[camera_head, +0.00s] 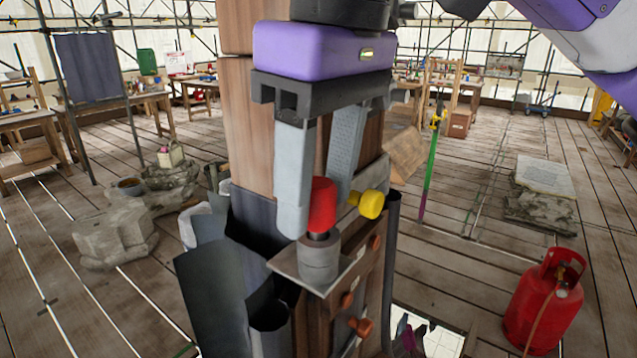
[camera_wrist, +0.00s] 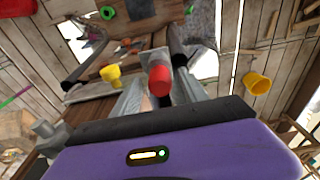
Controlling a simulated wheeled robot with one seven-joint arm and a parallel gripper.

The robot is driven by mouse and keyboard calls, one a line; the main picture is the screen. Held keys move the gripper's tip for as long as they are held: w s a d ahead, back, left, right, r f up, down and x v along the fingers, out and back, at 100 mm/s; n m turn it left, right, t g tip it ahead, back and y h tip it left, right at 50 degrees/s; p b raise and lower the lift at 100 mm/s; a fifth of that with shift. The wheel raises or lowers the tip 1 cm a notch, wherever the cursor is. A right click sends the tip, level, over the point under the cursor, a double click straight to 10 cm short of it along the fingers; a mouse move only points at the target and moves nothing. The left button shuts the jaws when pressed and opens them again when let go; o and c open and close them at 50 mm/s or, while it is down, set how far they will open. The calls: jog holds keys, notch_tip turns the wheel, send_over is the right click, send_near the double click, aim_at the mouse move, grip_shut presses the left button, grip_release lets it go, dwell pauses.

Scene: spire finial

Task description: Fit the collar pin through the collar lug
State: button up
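The collar pin, seen as a red cylindrical head (camera_head: 322,205), stands upright right above a grey ring-shaped collar lug (camera_head: 319,260) on a metal plate on the post. A dark band lies between the red head and the lug; any shank is hidden, and how deep it sits I cannot tell. My gripper (camera_head: 318,210) points down, its two grey fingers on either side of the red head and seemingly touching it. In the wrist view the red head (camera_wrist: 160,81) is between the fingertips.
A yellow knob (camera_head: 371,204) juts from the post just right of the fingers. Orange knobs (camera_head: 359,327) line the post below. Dark sheet pieces (camera_head: 215,295) wrap its left side. A red gas bottle (camera_head: 543,305) and stone blocks (camera_head: 115,235) stand on the plank floor.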

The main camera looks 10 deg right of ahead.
notch_tip(320, 180, up, 12)
jog(key=s+d, duration=0.1)
jog(key=shift+r, duration=0.15)
dwell(0.4)
